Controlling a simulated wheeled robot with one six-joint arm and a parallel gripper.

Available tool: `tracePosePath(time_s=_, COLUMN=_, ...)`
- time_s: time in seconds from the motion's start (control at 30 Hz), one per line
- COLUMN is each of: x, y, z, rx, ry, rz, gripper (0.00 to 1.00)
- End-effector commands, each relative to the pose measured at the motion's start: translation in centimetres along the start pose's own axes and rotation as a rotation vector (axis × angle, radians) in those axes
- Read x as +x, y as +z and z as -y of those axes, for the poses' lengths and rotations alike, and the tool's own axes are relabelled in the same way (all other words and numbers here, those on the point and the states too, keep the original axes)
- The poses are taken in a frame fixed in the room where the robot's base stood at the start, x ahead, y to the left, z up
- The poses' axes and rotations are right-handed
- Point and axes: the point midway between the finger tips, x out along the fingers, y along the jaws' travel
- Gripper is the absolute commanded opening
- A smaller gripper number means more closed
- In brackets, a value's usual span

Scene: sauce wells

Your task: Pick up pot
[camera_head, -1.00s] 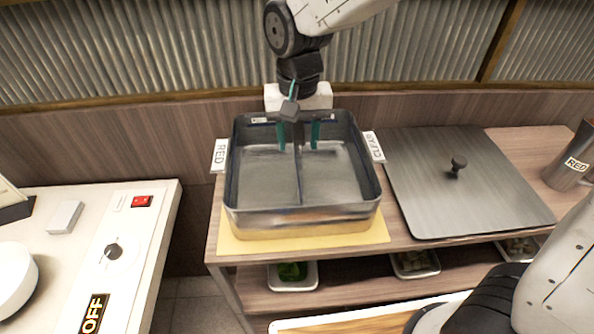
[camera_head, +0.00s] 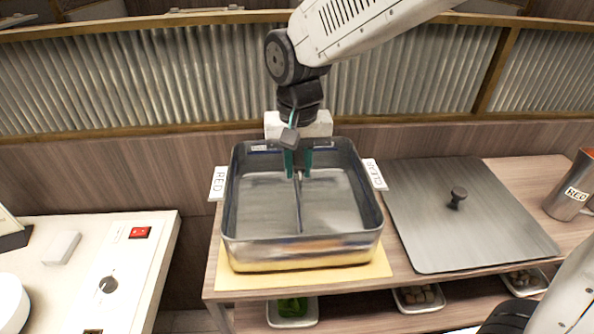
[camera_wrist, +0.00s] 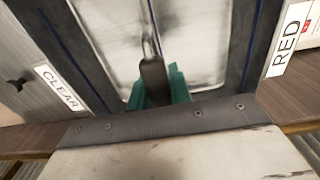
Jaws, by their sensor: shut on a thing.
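The pot (camera_head: 255,230) is a square metal pan with a divider (camera_head: 298,205) down its middle. It sits on a yellow mat (camera_head: 376,272) on the wooden shelf unit. My gripper (camera_head: 298,172) comes down from above into the far half of the pot. Its teal fingers are shut on the pot's divider near the far wall. In the wrist view the teal fingers (camera_wrist: 160,88) sit on either side of the dark top piece of the divider. The pot looks level; whether it is clear of the mat I cannot tell.
A flat lid (camera_head: 470,225) with a black knob lies right of the pot. A metal pitcher labelled RED (camera_head: 572,195) stands at the far right. RED (camera_head: 218,184) and CLEAR (camera_head: 375,174) tags flank the pot. A white counter (camera_head: 150,255) is at left, across a gap.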

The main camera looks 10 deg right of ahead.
Motion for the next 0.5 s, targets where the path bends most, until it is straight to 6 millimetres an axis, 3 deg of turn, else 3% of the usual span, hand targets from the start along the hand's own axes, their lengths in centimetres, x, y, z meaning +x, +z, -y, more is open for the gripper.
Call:
tracePosePath(time_s=0.27, x=-2.2, y=0.0, z=0.0, rx=0.000, ry=-0.002, rz=-0.003, gripper=0.00)
tracePosePath(time_s=0.5, x=-2.4, y=1.7, z=-1.0, rx=0.000, ry=-0.002, rz=-0.002, gripper=0.00)
